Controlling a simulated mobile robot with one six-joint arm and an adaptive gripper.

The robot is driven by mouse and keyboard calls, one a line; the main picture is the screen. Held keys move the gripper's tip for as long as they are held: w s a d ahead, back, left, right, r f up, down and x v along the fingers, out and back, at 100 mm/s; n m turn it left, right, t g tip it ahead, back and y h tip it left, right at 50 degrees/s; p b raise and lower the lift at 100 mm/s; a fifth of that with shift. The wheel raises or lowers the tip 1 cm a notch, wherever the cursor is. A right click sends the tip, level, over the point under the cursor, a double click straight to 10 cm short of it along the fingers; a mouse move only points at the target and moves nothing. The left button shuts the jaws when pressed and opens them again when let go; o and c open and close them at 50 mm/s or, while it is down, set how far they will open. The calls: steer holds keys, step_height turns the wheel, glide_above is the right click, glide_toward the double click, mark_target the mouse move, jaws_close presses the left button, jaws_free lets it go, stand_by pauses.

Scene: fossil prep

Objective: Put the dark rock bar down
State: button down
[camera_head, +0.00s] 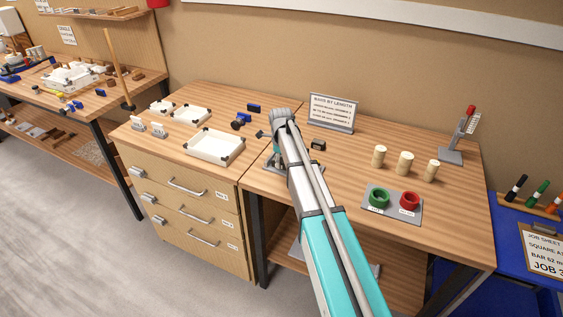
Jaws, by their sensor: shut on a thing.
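My arm reaches away over the wooden workbench, and its wrist hides most of what lies beyond. Only a small dark part of my gripper (263,134) shows at the left of the wrist. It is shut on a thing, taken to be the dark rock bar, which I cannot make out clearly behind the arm. A grey fixture (270,162) stands on the bench below the wrist, partly covered by the arm. A small dark block (318,145) lies on the bench just right of the arm.
A sign (332,112) stands at the back. Several pale cylinders, a grey plate (393,208) with green and red rings, and a grey stand (451,155) are to the right. White trays (214,147) and dark blue pieces (243,118) are left. Bare wood (345,165) lies right of the arm.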

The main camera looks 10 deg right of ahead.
steer(key=shift+f, duration=0.15)
steer(key=shift+c, duration=1)
jaws_free()
step_height(320, 180, up, 12)
steer(key=p, duration=1.2)
